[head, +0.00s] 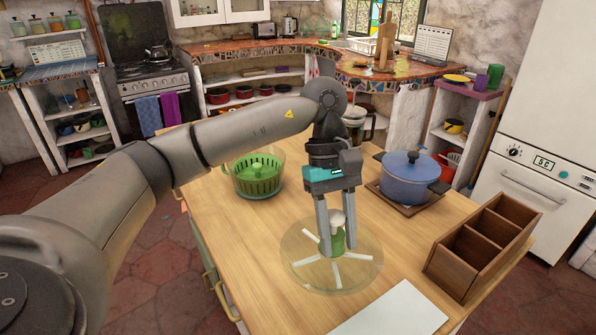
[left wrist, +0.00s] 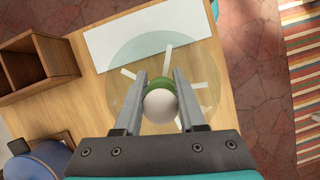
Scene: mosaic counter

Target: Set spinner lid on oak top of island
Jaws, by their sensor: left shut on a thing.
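The spinner lid (head: 305,268) is a clear round disc with white spokes, a green hub and a white knob. It is over the oak top (head: 243,228) of the island, near its front middle. It also shows in the left wrist view (left wrist: 200,62). My left gripper (head: 337,245) points down and is shut on the lid's hub below the white knob. In the left wrist view the fingers (left wrist: 160,95) stand on both sides of the knob and green hub. I cannot tell whether the disc touches the wood. My right gripper is not in view.
A green salad spinner bowl (head: 257,178) stands behind and left of the lid. A blue pot (head: 408,178) sits on a wooden board to the right. A wooden divided box (head: 482,245) and a white sheet (head: 395,312) lie at the right and front. The left part of the top is clear.

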